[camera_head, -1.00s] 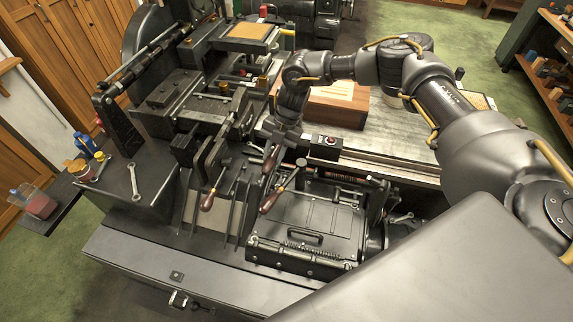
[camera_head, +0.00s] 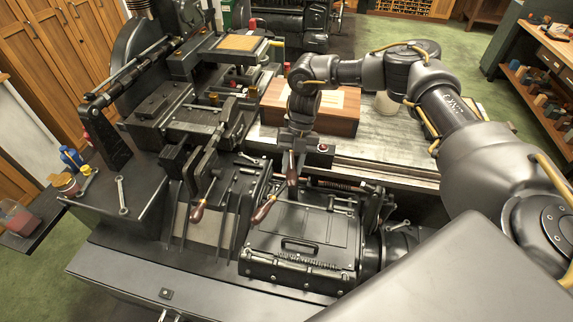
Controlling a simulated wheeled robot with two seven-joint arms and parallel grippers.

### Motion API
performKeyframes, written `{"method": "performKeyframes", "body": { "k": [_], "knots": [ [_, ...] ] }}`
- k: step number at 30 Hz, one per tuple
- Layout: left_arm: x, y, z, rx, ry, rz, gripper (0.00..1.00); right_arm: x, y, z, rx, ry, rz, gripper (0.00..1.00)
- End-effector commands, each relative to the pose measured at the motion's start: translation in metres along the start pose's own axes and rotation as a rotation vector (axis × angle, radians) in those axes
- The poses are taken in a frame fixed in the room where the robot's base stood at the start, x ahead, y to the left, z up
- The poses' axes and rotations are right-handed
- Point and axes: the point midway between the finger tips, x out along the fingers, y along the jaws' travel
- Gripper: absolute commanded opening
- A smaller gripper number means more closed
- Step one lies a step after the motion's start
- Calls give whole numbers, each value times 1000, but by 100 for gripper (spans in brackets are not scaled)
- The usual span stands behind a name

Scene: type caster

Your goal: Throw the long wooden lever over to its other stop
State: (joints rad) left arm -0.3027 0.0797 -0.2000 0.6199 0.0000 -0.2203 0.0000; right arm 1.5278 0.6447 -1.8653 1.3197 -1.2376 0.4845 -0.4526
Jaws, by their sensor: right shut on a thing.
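The long wooden lever (camera_head: 291,172) shows as a red-brown handle pointing up and down at the middle of the machine. My right gripper (camera_head: 293,152) comes down on it from above and is shut on it; the fingers cover its upper part. The lever's lower end and pivot are hard to make out. Two other wooden handles, one on the left (camera_head: 198,212) and one in the middle (camera_head: 263,210), stand apart from the gripper on thin dark rods. My left gripper is not in view.
A black lidded case (camera_head: 300,235) lies just below the lever. A wooden box (camera_head: 335,118) stands on the metal bed behind my gripper. A wrench (camera_head: 122,195) and small bottles (camera_head: 70,160) sit at the left. Dark machine brackets crowd the left side.

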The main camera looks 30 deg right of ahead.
Motion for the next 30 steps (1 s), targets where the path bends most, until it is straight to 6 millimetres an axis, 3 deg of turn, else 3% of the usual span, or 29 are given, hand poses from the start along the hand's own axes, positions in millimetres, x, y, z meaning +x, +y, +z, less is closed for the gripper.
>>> {"method": "performKeyframes", "body": {
  "k": [6,7,12,22,30],
  "knots": [
    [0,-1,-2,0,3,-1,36,-1,-2,0,2,-1,-5,0],
    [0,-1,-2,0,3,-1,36,-1,-3,0,3,-1,-5,31],
    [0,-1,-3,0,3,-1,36,0,-1,0,1,-1,-5,50],
    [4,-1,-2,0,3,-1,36,-5,0,2,0,-3,-4,50],
    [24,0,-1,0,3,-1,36,-50,-1,3,1,-7,-1,50]
  ]
}}
